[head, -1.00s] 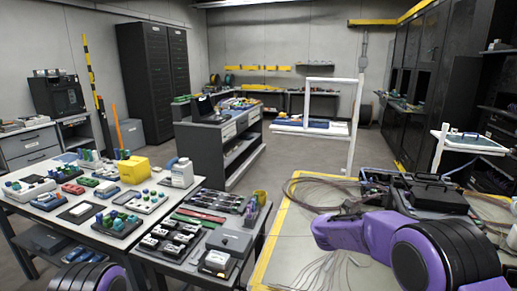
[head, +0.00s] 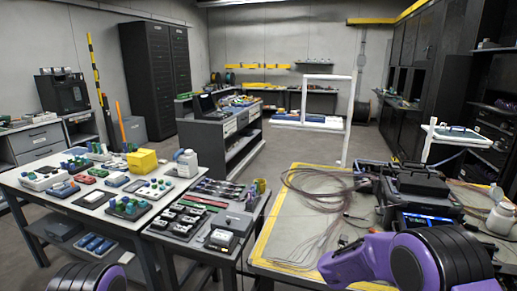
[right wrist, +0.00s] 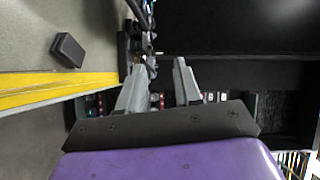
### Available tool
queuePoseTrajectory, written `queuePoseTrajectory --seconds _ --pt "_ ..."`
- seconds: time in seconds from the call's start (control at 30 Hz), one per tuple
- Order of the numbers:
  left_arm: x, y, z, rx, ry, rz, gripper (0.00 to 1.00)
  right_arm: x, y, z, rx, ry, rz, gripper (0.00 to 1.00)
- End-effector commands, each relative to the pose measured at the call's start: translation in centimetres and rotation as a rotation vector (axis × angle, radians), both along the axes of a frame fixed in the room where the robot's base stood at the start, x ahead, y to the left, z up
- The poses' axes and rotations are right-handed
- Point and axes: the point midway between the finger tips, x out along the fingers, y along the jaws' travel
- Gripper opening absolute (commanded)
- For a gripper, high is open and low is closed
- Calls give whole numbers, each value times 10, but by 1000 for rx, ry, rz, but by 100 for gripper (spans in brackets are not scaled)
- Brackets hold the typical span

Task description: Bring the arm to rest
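My right arm shows as purple and black links at the bottom right of the head view, in front of the yellow-edged bench (head: 262,258). Its gripper is outside the head view. In the right wrist view my right gripper (right wrist: 162,68) has two grey fingers standing apart. I see nothing held between them. Dark equipment and small parts lie beyond the fingers. Only a rounded purple and black piece of my left arm shows at the bottom left of the head view. My left gripper is not in view.
A black device (head: 418,182) and loose cables (head: 320,195) lie on the bench near my right arm. A white bottle (head: 500,219) stands at the right. The left table holds small parts, a yellow box (head: 142,160) and another white bottle (head: 187,163). Floor shows between the furniture.

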Motion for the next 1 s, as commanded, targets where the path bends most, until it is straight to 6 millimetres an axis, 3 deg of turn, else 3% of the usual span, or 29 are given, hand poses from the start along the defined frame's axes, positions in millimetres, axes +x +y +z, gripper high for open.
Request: queuePoseTrajectory --seconds 0.23,0.37,0.47,0.6,0.73,0.97,1.0 --pt "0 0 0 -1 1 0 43 -35 -3 -78 -95 388 238 34" --pt "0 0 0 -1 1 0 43 -68 1 -127 -127 634 399 34" --pt "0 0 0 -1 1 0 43 -111 9 -173 -138 872 565 34" --pt "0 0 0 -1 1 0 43 -202 30 -235 -110 1243 857 34" --pt "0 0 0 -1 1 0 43 -280 49 -263 -58 1483 1084 34" --pt "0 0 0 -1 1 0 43 -396 80 -272 64 1753 1407 34" --pt "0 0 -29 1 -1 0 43 -390 79 -303 54 1743 1399 34"
